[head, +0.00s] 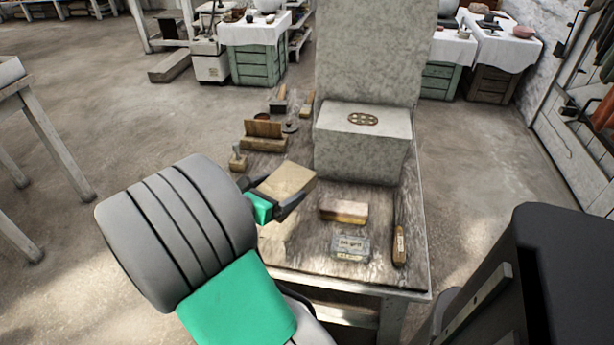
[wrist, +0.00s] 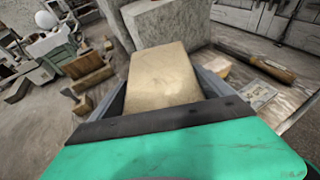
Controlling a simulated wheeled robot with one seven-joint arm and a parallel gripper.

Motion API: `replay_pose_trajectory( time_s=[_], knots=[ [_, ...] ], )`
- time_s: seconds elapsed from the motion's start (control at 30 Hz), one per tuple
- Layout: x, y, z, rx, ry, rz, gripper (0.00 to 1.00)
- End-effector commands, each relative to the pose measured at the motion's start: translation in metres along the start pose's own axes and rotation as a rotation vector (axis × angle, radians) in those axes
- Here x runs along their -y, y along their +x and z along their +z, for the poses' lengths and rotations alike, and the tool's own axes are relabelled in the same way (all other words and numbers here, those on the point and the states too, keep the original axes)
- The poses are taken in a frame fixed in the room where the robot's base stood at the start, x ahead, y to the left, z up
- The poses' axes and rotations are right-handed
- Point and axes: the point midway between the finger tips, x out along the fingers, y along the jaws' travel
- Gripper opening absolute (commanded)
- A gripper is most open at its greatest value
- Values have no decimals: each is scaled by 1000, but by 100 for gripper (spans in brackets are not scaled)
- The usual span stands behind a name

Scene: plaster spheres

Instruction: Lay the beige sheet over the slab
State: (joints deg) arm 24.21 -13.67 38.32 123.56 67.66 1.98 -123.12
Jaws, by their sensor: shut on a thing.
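My gripper (head: 274,192) is shut on a beige, flat-faced rectangular piece (head: 287,180), which matches the beige sheet. It is held above the left part of the workbench, and in the wrist view the beige sheet (wrist: 163,75) lies between the two fingers. A speckled grey stone block (head: 362,160) stands on the bench to its right, with a tall upright grey slab (head: 375,50) rising behind it. I cannot tell which stone piece is the task's slab. The stone also shows in the wrist view (wrist: 168,22), beyond the sheet.
A brown oval piece with holes (head: 363,119) lies on the stone block. Wooden blocks (head: 264,134) and small tools stand at the bench's left and back. The bench (head: 300,255) is bare at front left.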

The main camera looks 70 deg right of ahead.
Motion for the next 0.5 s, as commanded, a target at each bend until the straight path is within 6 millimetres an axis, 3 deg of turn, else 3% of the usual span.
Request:
replay_pose_trajectory(
  time_s=[0.03,0.23,0.3,0.5],
  knots=[
    [-3,18,-7,1,4,-8,29],
    [-26,76,-14,1,1,-5,29],
    [-32,93,-28,0,-3,-3,29],
    [-43,120,-42,2,-2,1,29]
  ],
)
